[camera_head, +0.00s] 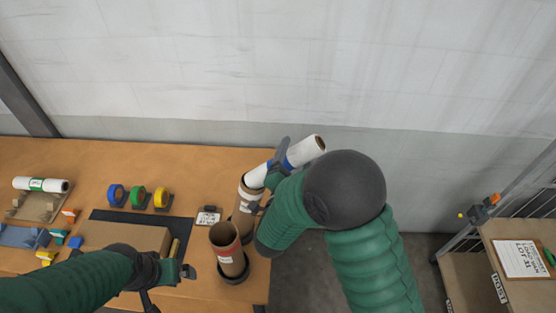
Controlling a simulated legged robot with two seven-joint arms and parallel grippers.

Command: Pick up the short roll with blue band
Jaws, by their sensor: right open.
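A white roll with a blue band (304,151) is tilted up to the right, and its open brown end shows at the upper right. Its lower end is by the mouth of a brown cardboard tube (243,218), and I cannot tell whether it sits inside. My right gripper (268,178) is open at the roll, with one dark finger seen across it near the blue band. The hand and arm hide part of the roll. My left gripper (168,285) appears open and empty over the front of the table.
Blue, green and yellow tape rolls (138,196) and a white roll with green band (41,185) lie left on the table (200,158). A shelf with a clipboard (522,258) stands right.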

